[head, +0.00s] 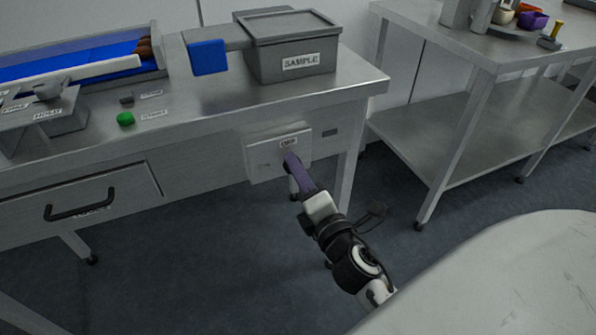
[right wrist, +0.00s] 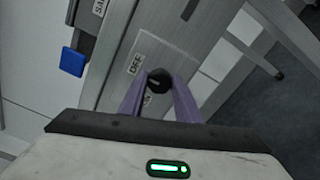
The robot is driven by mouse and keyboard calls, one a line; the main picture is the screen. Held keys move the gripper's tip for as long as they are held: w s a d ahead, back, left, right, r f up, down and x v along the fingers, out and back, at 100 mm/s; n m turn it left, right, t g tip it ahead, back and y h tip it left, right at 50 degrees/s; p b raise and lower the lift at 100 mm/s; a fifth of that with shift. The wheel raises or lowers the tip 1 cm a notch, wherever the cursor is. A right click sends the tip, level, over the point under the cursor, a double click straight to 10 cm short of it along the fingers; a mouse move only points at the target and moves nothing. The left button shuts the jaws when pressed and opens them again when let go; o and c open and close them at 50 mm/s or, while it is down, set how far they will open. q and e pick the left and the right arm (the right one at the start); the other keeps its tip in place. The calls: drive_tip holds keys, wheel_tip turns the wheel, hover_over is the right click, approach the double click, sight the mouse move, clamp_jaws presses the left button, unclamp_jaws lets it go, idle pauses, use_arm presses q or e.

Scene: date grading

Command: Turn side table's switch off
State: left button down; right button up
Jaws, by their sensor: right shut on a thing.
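The switch plate (head: 262,158) is a pale box on the front of the metal side table (head: 215,125), with an "OFF" label near its top. In the right wrist view the plate (right wrist: 175,62) shows a round black knob (right wrist: 159,80) below the "OFF" label. My right gripper (head: 290,160), with purple fingers, reaches the plate from the front. In the right wrist view its fingers (right wrist: 160,92) are shut on the knob, one on each side. In the head view the gripper hides the knob. My left gripper is not in view.
A grey "SAMPLE" box (head: 290,62) with a blue-ended arm (head: 208,57) stands on the table above the switch. A green button (head: 125,118) and a blue conveyor (head: 70,60) are to the left. A drawer handle (head: 80,205) juts out. Another metal table (head: 450,110) stands right.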

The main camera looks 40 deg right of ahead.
drive_tip(key=shift+m, duration=0.4)
drive_tip(key=o, duration=1)
drive_tip(key=shift+o, duration=0.2)
wheel_tip(320, 180, up, 10)
drive_tip(key=p, duration=0.5)
drive_tip(key=shift+a, duration=0.1)
